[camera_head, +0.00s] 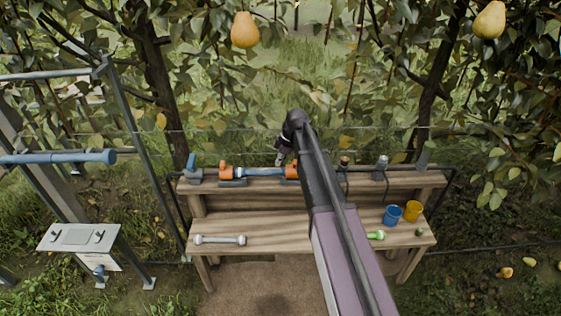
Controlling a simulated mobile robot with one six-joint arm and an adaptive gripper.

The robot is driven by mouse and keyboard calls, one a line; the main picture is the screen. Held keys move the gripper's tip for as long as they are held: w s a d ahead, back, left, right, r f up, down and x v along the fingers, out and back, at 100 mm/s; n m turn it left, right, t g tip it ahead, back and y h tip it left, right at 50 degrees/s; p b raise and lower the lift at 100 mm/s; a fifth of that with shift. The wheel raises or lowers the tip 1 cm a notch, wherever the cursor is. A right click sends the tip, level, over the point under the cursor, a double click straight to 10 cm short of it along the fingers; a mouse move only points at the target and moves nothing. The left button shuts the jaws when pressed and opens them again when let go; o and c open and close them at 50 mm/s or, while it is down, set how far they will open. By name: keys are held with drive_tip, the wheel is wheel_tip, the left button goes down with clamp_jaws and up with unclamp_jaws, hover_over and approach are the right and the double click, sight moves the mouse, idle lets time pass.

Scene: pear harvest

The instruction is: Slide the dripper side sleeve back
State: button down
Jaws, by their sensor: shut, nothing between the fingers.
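On the raised back shelf of the bench lies a blue tube (262,171) with an orange sleeve at each end. The left orange sleeve (226,171) is in plain view. The right orange sleeve (291,170) lies beside my dark arm link, which may hide part of it. I cannot tell which one is the dripper side sleeve. My gripper (279,162) is small in the picture, points down and is shut and empty. It appears just above or behind the tube's right part, near the right sleeve; I cannot tell whether it touches.
The wooden bench (270,232) holds a grey bar (220,239), a green tool (376,235), a blue cup (392,215) and a yellow cup (412,211). A blue-handled fitting (192,170) stands left on the shelf. A metal frame (130,140) is at left; trees and pears are behind.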

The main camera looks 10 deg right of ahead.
sight(286, 166)
drive_tip(key=shift+s+d, duration=0.15)
drive_tip(key=shift+d, duration=0.85)
drive_tip(key=shift+s+d, duration=0.1)
drive_tip(key=shift+d, duration=0.9)
